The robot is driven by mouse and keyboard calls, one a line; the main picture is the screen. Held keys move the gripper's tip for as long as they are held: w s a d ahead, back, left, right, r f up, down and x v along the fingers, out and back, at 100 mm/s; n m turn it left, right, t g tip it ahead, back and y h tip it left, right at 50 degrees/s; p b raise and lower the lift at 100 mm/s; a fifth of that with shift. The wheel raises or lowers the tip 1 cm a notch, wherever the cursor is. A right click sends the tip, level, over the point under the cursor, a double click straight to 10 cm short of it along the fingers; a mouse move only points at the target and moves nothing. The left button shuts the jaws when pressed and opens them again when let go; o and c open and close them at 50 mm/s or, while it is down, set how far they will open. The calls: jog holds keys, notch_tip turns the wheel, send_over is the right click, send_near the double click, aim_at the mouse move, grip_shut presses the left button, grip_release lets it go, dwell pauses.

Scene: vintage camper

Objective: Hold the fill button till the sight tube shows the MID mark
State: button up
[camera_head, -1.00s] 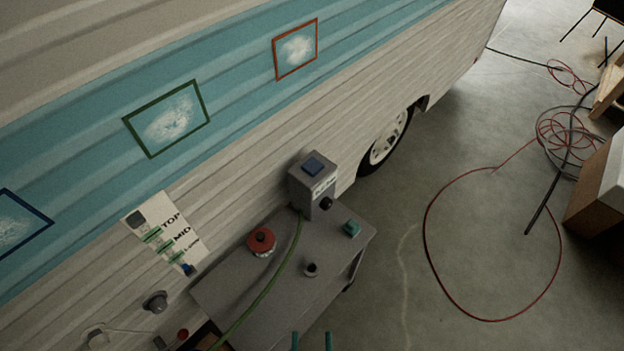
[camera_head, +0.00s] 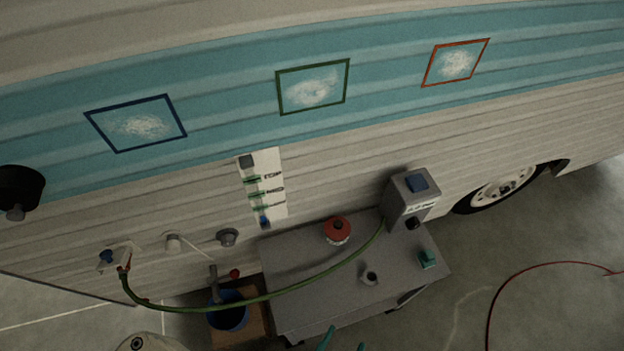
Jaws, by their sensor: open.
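The grey pump box (camera_head: 398,205) stands at the back right of a grey cart against the camper wall. The sight tube panel (camera_head: 277,205) is a white plate on the wall with green marks beside lettering; MID is the middle one. A small blue patch shows at its bottom end; the exact level is too small to tell. My gripper (camera_head: 343,342) shows only as two teal fingertips at the bottom edge, apart, empty, and well away from the button.
The grey cart (camera_head: 310,275) also holds a red round object (camera_head: 337,230), a small dark-topped cup (camera_head: 370,278) and a green block (camera_head: 428,259). A green hose (camera_head: 290,290) runs from the pump box to a wall fitting at left. A blue bucket (camera_head: 229,312) is left of the cart.

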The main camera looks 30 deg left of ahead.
dwell(0.4)
grip_shut()
